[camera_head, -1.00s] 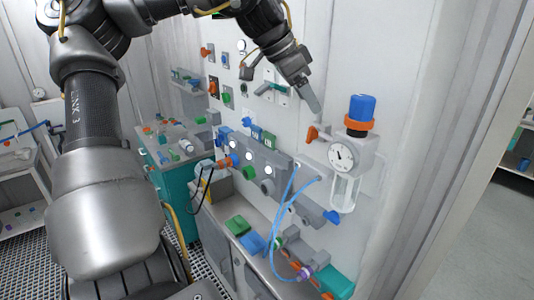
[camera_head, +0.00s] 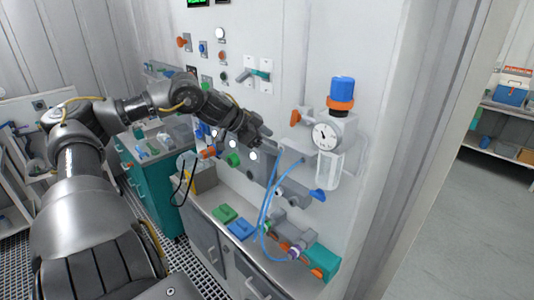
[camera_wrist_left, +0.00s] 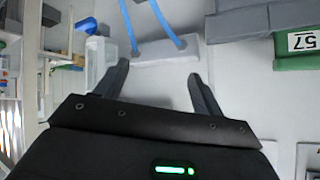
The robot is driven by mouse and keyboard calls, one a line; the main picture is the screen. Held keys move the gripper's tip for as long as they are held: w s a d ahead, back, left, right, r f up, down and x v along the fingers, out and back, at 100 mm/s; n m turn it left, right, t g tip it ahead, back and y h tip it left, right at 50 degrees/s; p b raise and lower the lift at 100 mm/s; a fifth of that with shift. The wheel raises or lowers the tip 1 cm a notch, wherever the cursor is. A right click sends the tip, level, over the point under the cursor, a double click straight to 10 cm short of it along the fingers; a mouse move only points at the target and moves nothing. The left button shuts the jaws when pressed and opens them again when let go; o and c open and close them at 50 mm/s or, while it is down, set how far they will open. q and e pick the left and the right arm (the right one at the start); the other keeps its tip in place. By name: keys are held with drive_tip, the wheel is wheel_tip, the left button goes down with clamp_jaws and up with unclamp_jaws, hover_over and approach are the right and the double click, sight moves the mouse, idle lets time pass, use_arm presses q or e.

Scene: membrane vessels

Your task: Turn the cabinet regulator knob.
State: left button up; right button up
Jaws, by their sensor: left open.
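The regulator has a blue knob (camera_head: 342,90) over an orange ring (camera_head: 340,104). Below are a round white gauge (camera_head: 325,135) and a clear bowl (camera_head: 329,168), upright on the grey wall panel. My left gripper (camera_head: 264,138) is to the left of the regulator and lower than the knob, apart from it. In the left wrist view my left gripper (camera_wrist_left: 160,72) is open with nothing between its fingers, facing the panel near a grey block (camera_wrist_left: 152,52) with two blue tubes. A clear vessel part shows beside its left finger. My right gripper is not in view.
An orange-handled valve (camera_head: 296,117) sits left of the regulator. Blue tubes (camera_head: 267,200) loop down from the panel to fittings on the bench (camera_head: 205,200). A blue-ended fitting (camera_head: 317,195) sticks out below the bowl. The floor at right is clear.

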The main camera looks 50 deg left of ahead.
use_arm(q)
drive_tip(key=shift+t, duration=0.3)
drive_tip(key=shift+w+a+f, duration=0.1)
drive_tip(key=shift+a+f, duration=0.1)
drive_tip(key=shift+f, duration=1)
drive_tip(key=shift+w+a+f, duration=0.1)
drive_tip(key=shift+a+f, duration=0.05)
drive_tip(key=shift+f, duration=1)
